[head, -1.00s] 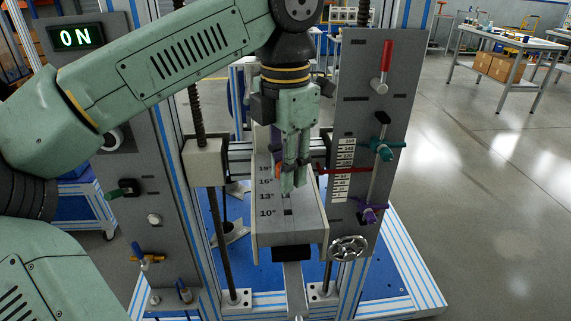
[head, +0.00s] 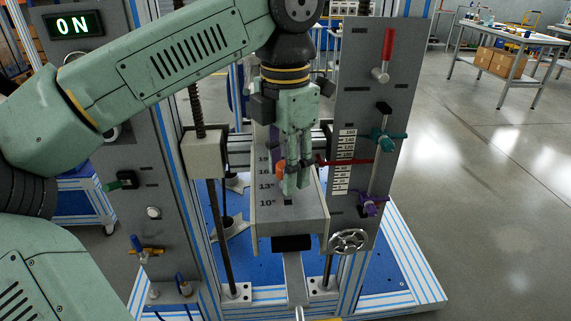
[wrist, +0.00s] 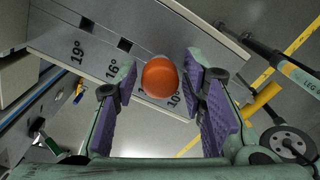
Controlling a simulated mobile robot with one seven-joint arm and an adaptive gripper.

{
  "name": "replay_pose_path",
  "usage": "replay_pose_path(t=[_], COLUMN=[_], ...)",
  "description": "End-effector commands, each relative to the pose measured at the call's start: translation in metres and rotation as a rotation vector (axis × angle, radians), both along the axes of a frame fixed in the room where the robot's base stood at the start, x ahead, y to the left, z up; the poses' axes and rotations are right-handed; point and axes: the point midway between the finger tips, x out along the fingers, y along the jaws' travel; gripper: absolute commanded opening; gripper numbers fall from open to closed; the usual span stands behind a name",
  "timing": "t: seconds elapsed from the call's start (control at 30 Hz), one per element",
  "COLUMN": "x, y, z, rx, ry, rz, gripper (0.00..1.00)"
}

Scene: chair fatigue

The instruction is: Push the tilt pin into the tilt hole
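The tilt pin shows its round orange head (wrist: 160,78) in the wrist view, between my fingertips with a small gap on each side. In the head view the orange head (head: 281,169) is beside my fingers. My gripper (head: 297,187) is low over the grey tilt plate (head: 290,226); its purple-padded fingers (wrist: 160,82) look open. The plate has labels 19°, 16°, 13° and 10°. The pin head partly covers the 13° label. The pin's shaft, and whether it is in a hole, are hidden.
A grey panel (head: 372,75) with red, teal and purple handles stands close at the right. A red pointer (head: 345,162) reaches from it toward the plate. A handwheel (head: 348,241) is at the plate's right. A threaded column (head: 197,105) stands at left.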

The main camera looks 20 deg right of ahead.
Motion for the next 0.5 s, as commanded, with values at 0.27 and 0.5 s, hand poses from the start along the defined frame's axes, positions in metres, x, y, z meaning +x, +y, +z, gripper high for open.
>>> replay_pose_path(t=[0.27, 0.5], x=[0.0000, 0.0003], y=[0.0000, -0.0002], z=[0.0002, 0.0089], rx=[0.000, 0.000], ry=[0.000, -0.001], rz=[0.000, 0.001], gripper=[0.48, 0.48])
